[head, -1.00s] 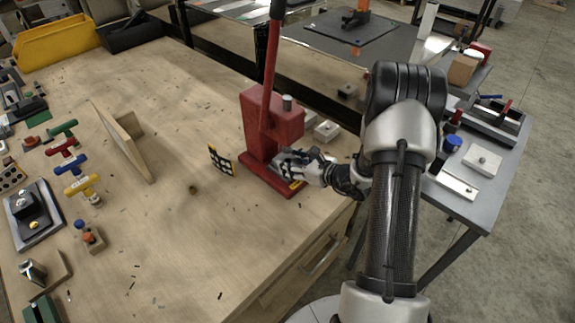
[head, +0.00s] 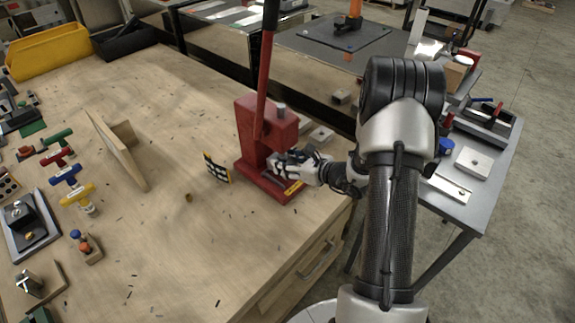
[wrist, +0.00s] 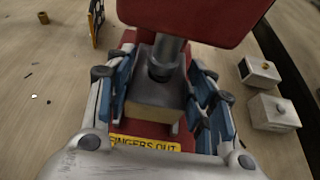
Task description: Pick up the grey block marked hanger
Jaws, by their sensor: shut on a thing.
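My gripper (head: 284,166) is at the base of the red press (head: 266,140) on the wooden bench. In the wrist view its blue-padded fingers stand on both sides of a grey block (wrist: 150,88) with a tan front face, and my gripper (wrist: 160,98) is shut on it. The block sits on the press base, under the press's round metal ram (wrist: 163,58). The ram hides part of its top. I can read no marking on the block. In the head view my fingers hide most of it.
A yellow "FINGERS OUT" label (wrist: 145,143) is on the press base. The press lever (head: 264,75) rises above.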

